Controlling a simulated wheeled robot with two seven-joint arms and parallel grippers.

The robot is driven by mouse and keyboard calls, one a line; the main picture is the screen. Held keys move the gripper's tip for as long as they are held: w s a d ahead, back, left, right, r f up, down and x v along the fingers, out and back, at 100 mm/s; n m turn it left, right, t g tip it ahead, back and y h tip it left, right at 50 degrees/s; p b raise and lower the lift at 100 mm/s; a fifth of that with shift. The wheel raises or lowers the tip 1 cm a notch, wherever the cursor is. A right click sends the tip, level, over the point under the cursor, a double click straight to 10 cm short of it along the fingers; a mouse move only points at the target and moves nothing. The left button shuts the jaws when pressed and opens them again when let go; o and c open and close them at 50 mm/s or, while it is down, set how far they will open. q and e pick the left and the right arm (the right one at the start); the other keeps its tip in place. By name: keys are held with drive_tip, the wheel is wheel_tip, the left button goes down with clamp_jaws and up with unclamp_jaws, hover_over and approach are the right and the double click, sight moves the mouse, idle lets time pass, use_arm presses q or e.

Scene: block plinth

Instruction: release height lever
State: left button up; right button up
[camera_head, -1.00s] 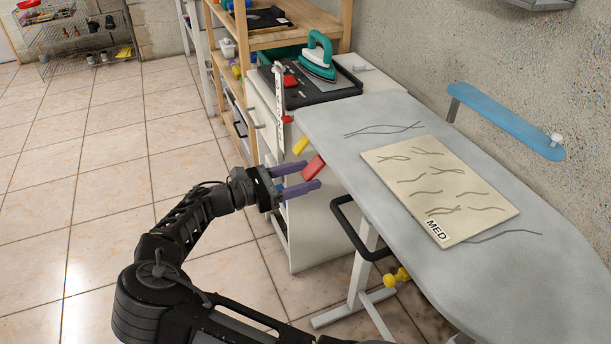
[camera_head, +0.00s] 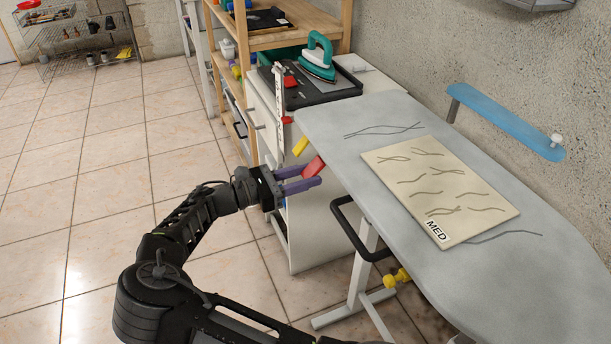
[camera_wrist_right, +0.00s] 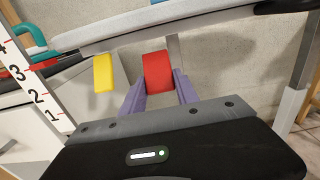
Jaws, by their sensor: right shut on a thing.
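The ironing board (camera_head: 350,130) has two levers under its near left edge: a red lever (camera_head: 314,167) and a yellow lever (camera_head: 300,147). My right gripper (camera_head: 303,179) is shut on the red lever. In the right wrist view, the purple fingers (camera_wrist_right: 160,95) stand on both sides of the red lever (camera_wrist_right: 157,72). The yellow lever (camera_wrist_right: 103,73) is apart, to the left of the fingers. Neither lever carries a label that I can see. My left gripper is not in view.
A numbered height scale (camera_wrist_right: 28,85) stands left of the levers. A cream sheet marked MED (camera_head: 440,190) lies on the board. A teal iron (camera_head: 318,60) stands on the cabinet behind. A black bar (camera_head: 350,225) and yellow knob (camera_head: 397,277) are under the board. The floor at left is clear.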

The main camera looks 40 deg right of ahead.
clamp_jaws()
drive_tip(key=shift+d+f+h, duration=0.3)
drive_tip(key=shift+f+h, duration=0.05)
drive_tip(key=shift+h, duration=0.35)
drive_tip(key=o, duration=1.1)
unclamp_jaws()
drive_tip(key=shift+o, duration=0.2)
drive_tip(key=v, duration=0.8)
drive_tip(key=shift+d+f, duration=0.1)
drive_tip(key=shift+d, duration=0.05)
